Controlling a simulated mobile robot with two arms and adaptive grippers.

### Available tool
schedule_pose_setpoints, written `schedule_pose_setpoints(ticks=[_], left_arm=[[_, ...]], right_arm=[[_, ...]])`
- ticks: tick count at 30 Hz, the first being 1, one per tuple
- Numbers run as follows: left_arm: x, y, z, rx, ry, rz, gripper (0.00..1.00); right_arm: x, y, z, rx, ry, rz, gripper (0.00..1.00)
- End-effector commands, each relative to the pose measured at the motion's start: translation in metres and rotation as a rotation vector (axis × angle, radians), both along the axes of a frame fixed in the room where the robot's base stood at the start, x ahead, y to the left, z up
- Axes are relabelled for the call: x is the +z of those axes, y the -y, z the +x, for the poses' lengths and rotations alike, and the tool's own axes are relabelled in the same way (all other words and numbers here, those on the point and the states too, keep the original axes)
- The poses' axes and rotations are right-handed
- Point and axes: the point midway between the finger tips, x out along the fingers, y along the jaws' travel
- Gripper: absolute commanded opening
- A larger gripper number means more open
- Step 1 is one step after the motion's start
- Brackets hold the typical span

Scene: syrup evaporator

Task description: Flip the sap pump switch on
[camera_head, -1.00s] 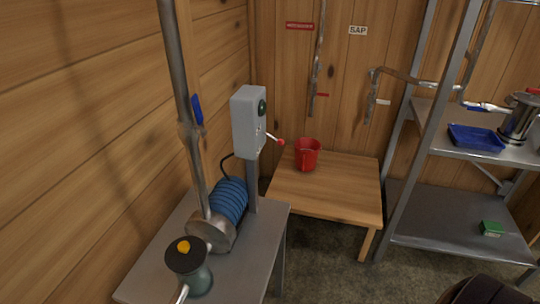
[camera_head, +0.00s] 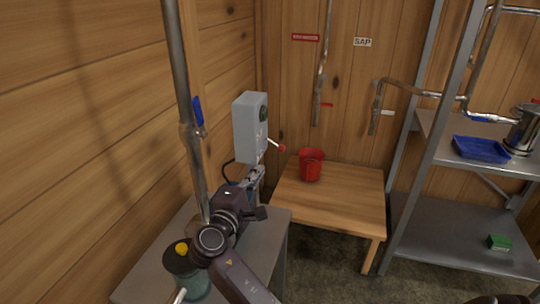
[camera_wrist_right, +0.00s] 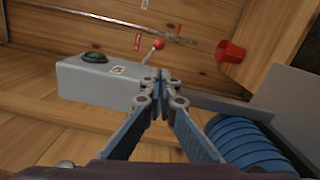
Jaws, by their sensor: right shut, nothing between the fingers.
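The switch box (camera_head: 248,127) is a grey box on a post, with a dark green round part on its face. Its lever (camera_head: 273,144) sticks out to the right and ends in a red knob. In the right wrist view the box (camera_wrist_right: 95,80) lies across the left and the red knob (camera_wrist_right: 159,44) shows just beyond the fingertips. My right gripper (camera_head: 257,174) is just below the box and lever; in the wrist view its fingertips (camera_wrist_right: 161,76) are shut and empty. I cannot tell whether they touch the lever. My left gripper is out of view.
A blue ribbed pump body (camera_wrist_right: 240,145) is beside my right gripper, mostly hidden in the head view. A green motor-like part (camera_head: 190,270) stands on the grey table. A red bucket (camera_head: 311,165) sits on the wooden table (camera_head: 335,205). A metal shelf (camera_head: 450,235) stands right.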

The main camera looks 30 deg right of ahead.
Motion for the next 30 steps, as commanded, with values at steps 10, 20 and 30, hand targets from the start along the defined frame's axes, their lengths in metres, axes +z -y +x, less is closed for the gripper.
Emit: schedule_pose_setpoints(ticks=[10, 20, 30], left_arm=[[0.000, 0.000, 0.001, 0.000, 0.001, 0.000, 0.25], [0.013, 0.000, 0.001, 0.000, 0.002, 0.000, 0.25], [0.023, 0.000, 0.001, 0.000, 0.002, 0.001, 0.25]], right_arm=[[0.002, 0.000, 0.001, -0.001, 0.001, -0.007, 0.00], [0.005, 0.033, 0.026, -0.003, -0.001, -0.009, 0.00], [0.004, 0.073, 0.057, -0.002, 0.000, -0.008, 0.00]])
